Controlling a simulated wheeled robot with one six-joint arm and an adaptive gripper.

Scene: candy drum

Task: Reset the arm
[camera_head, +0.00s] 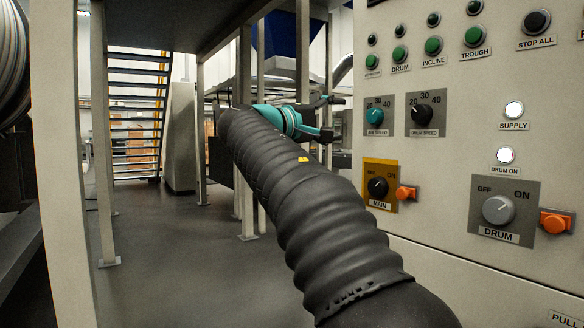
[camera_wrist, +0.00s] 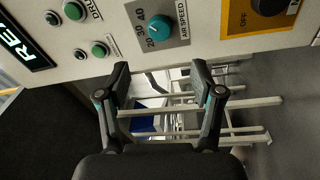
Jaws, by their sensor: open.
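My arm, in a ribbed black sleeve, reaches from the bottom right up to the middle of the head view. My gripper (camera_head: 328,116) is at its far end, beside the left edge of the control panel (camera_head: 410,70), and looks small there. In the wrist view my gripper (camera_wrist: 168,82) has its two dark fingers spread apart with nothing between them. The teal air speed knob (camera_wrist: 152,27) is above the fingers in that view, apart from them. It also shows in the head view (camera_head: 376,115), right of my gripper.
The panel carries the drum speed knob (camera_head: 422,111), the main switch (camera_head: 378,187), the drum switch (camera_head: 498,209) and several green buttons. Grey posts (camera_head: 65,160) stand at left under a platform. Stairs (camera_head: 135,110) are farther back. The floor (camera_head: 170,250) at left is clear.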

